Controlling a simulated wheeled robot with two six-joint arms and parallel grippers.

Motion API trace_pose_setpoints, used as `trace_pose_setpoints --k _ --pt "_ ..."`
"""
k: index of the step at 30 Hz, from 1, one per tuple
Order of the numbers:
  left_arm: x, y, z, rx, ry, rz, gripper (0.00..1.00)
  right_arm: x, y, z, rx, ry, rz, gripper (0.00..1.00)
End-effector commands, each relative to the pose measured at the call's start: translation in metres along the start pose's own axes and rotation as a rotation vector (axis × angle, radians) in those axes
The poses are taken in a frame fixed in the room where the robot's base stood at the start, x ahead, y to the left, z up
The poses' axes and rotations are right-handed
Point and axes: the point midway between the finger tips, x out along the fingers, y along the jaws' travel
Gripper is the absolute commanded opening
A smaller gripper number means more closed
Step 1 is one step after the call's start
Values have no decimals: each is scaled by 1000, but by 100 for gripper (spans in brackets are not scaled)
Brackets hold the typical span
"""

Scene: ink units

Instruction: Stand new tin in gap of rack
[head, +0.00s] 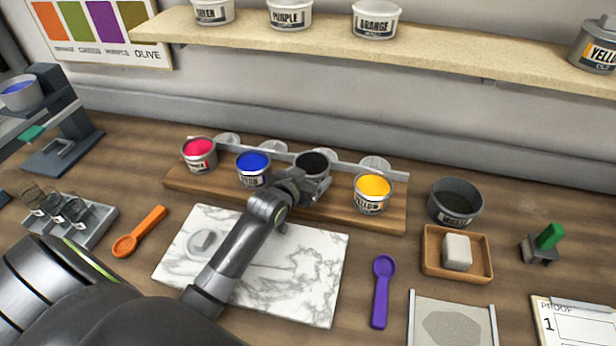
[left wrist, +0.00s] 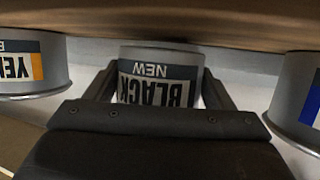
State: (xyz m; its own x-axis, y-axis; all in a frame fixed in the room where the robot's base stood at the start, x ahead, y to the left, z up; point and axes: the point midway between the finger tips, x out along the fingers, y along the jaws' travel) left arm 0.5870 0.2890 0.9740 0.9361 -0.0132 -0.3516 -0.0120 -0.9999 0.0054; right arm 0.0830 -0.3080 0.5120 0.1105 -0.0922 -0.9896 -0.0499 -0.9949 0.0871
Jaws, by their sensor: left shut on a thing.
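My left gripper (head: 316,187) is shut on the new black tin (head: 312,163), which is upright and open-topped with black ink. In the left wrist view the tin (left wrist: 155,88) is upside down in the picture, its BLACK NEW label between the two fingers. The tin is at the gap of the wooden rack (head: 310,211), between the blue tin (head: 253,169) and the yellow tin (head: 372,193). The red tin (head: 199,154) stands at the rack's left end. The gripper hides the black tin's base in the head view, so I cannot tell whether it touches the rack.
A marble slab (head: 305,290) lies in front of the rack under my arm. An orange scoop (head: 139,232) and a purple scoop (head: 381,292) flank it. A dark tub (head: 455,203) and a wooden tray (head: 483,267) are to the right. A shelf (head: 300,42) with tins is above.

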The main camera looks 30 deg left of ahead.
Motion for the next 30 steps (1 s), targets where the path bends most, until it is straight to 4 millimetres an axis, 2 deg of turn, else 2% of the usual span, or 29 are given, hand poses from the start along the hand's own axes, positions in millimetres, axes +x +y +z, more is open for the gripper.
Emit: trace_pose_setpoints --k 1,7,8,12,23,30 --pt "1 0 22 -25 -38 0 38 3 0 0 0 0 0 0" --pt "2 1 22 -28 -39 1 38 4 0 0 0 0 0 0" --pt "2 1 23 -28 -39 1 80 4 -1 0 0 0 0 0" --pt "2 1 23 -29 -40 1 98 4 -1 0 0 0 0 0" --pt "-3 1 25 -29 -44 1 100 5 -3 1 1 -1 -3 0" --pt "-32 0 23 -25 -38 0 100 10 -5 1 2 0 -5 0"
